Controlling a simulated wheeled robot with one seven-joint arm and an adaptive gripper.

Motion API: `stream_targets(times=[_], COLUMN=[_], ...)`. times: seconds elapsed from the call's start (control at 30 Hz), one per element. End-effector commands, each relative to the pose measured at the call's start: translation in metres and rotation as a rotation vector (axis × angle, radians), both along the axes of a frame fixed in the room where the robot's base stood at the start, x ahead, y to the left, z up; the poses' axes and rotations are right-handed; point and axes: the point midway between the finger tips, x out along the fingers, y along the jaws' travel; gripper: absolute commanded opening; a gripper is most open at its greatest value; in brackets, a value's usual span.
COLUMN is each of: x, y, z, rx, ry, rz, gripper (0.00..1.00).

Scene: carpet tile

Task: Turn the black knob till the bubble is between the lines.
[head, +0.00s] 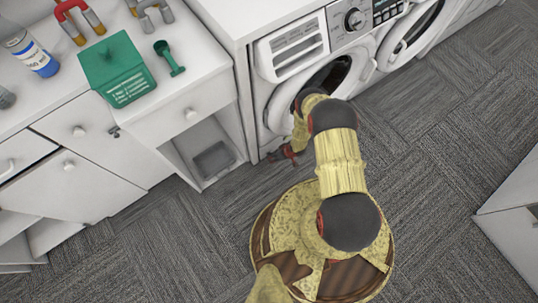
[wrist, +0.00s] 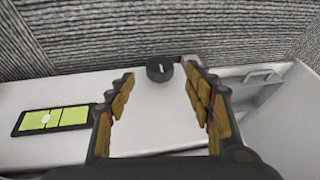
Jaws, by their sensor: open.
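In the wrist view, the black knob (wrist: 160,69) with a short white mark sits on a white surface, close to the edge where the carpet begins. A yellow-green bubble level (wrist: 70,117) in a black frame lies to the left. Its pale bubble (wrist: 46,119) is left of the vial's middle, left of a dark line; a second line is too small to tell. My gripper (wrist: 159,75) is open, with the knob between its fingertips and no visible contact. In the head view my gripper (head: 287,153) is low by the washing machine's front; the knob and level are hidden there.
A washing machine (head: 293,50) stands before my arm. A white counter (head: 190,55) on the left holds a green box (head: 116,70), a green scoop (head: 169,58) and a bottle (head: 30,53). A white cabinet (head: 515,215) stands at right. Carpet (head: 435,130) between is clear.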

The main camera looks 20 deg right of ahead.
Motion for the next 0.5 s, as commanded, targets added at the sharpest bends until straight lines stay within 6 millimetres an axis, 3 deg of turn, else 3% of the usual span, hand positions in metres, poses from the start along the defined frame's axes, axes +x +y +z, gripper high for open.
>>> stream_targets(times=[0.23, 0.5], x=[0.011, 0.019], y=[0.011, 0.017], z=[-0.04, -0.059], rx=[0.0, 0.0], ry=[0.0, 0.0], rz=[0.003, 0.001], gripper=[0.53, 0.53])
